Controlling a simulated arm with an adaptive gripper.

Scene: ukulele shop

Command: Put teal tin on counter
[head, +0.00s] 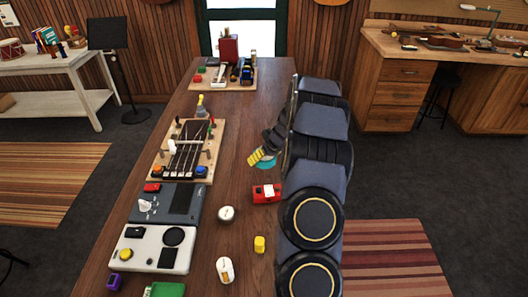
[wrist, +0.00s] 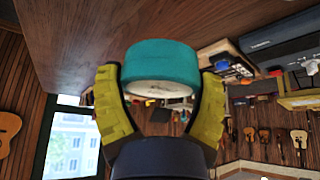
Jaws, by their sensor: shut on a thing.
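The teal tin (head: 265,164) is a short round tin, partly hidden by my gripper in the head view. My gripper (head: 262,157) is shut on it with yellow fingers, over the right part of the wooden counter (head: 218,185). In the wrist view the tin (wrist: 160,64) sits between the two finger pads of my gripper (wrist: 160,90), one on each side. I cannot tell whether the tin touches the counter or is a little above it.
A red box (head: 266,193), a round white tin (head: 226,213) and a yellow cylinder (head: 259,244) stand nearer on the counter. A board with strings (head: 187,152) and grey devices (head: 165,203) fill the left side. Bare wood lies between the board and my gripper.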

